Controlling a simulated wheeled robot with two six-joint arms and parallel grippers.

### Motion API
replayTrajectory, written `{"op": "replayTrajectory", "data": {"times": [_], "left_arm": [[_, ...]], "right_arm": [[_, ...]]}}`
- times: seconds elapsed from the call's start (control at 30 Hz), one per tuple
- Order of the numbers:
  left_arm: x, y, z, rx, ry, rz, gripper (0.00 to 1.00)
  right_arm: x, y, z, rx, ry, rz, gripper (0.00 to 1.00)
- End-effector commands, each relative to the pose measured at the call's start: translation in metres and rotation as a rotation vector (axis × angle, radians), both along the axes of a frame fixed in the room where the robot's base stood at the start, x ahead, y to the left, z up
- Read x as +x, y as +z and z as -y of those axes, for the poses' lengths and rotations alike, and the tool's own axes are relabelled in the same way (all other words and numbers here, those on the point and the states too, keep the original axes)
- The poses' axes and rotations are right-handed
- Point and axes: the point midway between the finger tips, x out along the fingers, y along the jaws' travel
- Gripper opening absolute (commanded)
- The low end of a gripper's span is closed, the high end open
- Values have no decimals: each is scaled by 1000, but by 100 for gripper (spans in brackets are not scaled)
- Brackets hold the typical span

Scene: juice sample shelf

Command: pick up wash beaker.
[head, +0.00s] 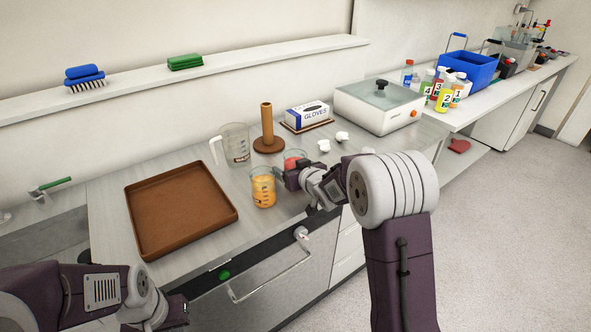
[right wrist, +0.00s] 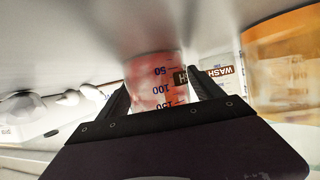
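A small clear beaker with pink-red contents (head: 294,158) stands on the counter behind the orange beaker. In the right wrist view, upside down, this beaker (right wrist: 158,84) shows graduation marks and part of a dark label, too cut off to read fully. A larger clear jug (head: 235,142) stands to its left; a label reading WASH (right wrist: 229,77) shows beyond my right finger. My right gripper (head: 288,177) is low beside the pink beaker, with one finger on each side of it. Whether both fingers press on it is unclear. My left gripper (head: 176,312) is at the lower left, away from the beakers, fingers unclear.
An orange-filled beaker (head: 263,190) stands close beside my right gripper. A brown tray (head: 140,236) lies left, a brown post stand (head: 267,128) behind. Crumpled white pieces (head: 342,136), a glove box (head: 308,113) and a lidded device (head: 382,116) are to the right.

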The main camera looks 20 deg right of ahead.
Motion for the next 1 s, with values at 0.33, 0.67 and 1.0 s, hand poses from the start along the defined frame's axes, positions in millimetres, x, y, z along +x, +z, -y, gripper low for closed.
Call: {"op": "replayTrajectory", "data": {"times": [0.33, 0.67, 1.0], "left_arm": [[0, 0, 0, 0, 0, 0, 0], [0, 11, 0, 0, 0, 0, 0], [0, 39, 0, 0, 0, 0, 0]], "right_arm": [[0, 0, 0, 0, 0, 0, 3], [0, 30, 0, -1, 1, 4, 3], [-52, 85, 35, -1, -5, 4, 3]]}}
